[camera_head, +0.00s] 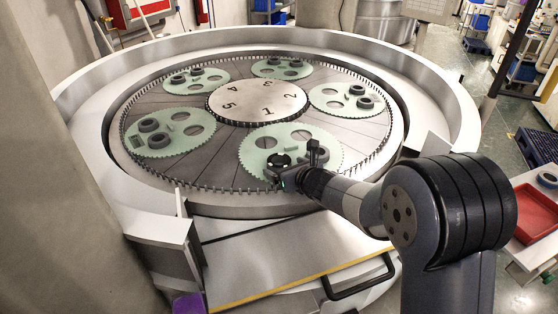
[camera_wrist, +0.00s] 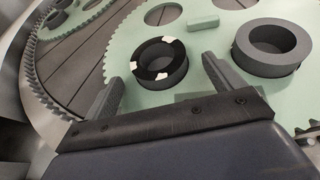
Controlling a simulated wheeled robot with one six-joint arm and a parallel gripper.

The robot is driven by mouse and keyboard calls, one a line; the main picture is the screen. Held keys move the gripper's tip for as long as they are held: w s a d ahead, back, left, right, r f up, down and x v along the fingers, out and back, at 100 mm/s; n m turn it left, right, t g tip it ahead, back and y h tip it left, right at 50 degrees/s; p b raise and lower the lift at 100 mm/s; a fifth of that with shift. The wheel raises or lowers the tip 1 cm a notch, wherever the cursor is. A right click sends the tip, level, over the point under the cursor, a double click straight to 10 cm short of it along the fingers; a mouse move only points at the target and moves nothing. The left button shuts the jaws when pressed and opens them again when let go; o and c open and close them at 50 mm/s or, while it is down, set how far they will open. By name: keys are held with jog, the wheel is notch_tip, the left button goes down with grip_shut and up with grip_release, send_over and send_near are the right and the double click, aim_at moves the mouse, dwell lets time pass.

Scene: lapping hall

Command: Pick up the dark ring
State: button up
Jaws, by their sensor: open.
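A dark ring (camera_wrist: 160,62) with a black top face and several white marks lies flat on the nearest green toothed disc (camera_wrist: 190,18). It also shows in the head view (camera_head: 279,160), just beyond my gripper (camera_head: 280,177). In the wrist view my gripper (camera_wrist: 160,73) is open and empty, with one finger to the left and one to the right of the dark ring's near part. I cannot tell how high the fingers are above the disc. A plain grey ring (camera_wrist: 272,47) lies on the same disc, to the right of the right finger.
A small pale green block (camera_wrist: 203,21) lies behind the two rings. Other green discs (camera_head: 196,76) carry more dark grey rings around the numbered centre plate (camera_head: 258,101). A raised pale rim (camera_head: 449,90) surrounds the table. A red tray (camera_head: 535,213) stands at right.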

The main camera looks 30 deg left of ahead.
jog(key=shift+x, duration=0.8)
jog(key=shift+f, duration=0.1)
